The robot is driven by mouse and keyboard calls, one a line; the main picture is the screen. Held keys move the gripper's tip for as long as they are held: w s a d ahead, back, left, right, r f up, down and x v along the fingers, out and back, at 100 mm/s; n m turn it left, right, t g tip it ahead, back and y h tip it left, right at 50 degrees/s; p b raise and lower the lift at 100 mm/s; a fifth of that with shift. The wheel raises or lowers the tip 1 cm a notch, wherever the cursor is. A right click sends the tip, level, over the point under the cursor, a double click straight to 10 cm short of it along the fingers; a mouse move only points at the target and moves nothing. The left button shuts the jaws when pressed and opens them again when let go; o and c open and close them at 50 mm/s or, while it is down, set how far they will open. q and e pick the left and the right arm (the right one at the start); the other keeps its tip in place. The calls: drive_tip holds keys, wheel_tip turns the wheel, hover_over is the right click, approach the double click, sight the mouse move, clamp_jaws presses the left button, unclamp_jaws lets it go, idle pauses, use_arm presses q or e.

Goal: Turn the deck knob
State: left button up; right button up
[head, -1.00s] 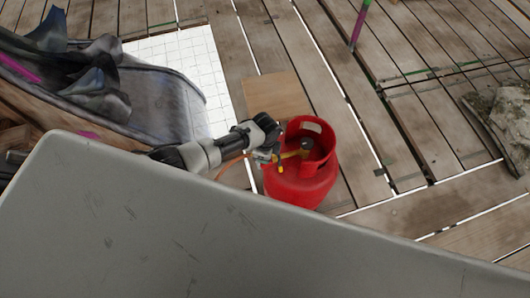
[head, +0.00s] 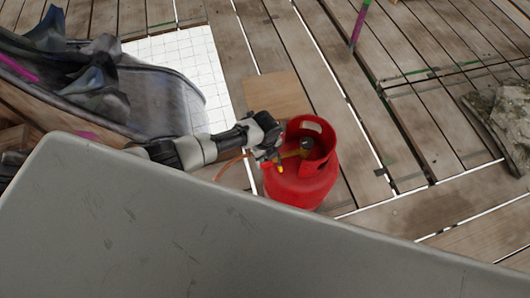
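A red gas cylinder (head: 300,188) stands upright on the deck near the middle of the head view, with a raised collar and handle opening. Inside the collar is a small brass-coloured valve with a round knob (head: 306,146), partly shaded. No other knob is clear on the deck. My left gripper (head: 274,158) reaches in from the left and is at the collar's left side, just left of the knob. Its fingers are small and partly hidden, so I cannot tell whether they are open or touch the valve. My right gripper is not in view.
An orange hose (head: 228,165) curves beside the cylinder's left side. A brown board (head: 277,94) lies behind it, and a white grid panel (head: 180,55) lies farther left. A large grey surface (head: 220,235) fills the foreground. Planks to the right are mostly clear up to a rock (head: 503,120).

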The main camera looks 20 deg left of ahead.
use_arm(q)
drive_tip(key=shift+m, duration=0.3)
drive_tip(key=o, duration=0.9)
drive_tip(key=shift+o, duration=0.2)
drive_tip(key=shift+r, duration=0.1)
wheel_tip(320, 180, up, 11)
drive_tip(key=p, duration=0.2)
drive_tip(key=shift+f, duration=0.2)
drive_tip(key=shift+d, duration=0.1)
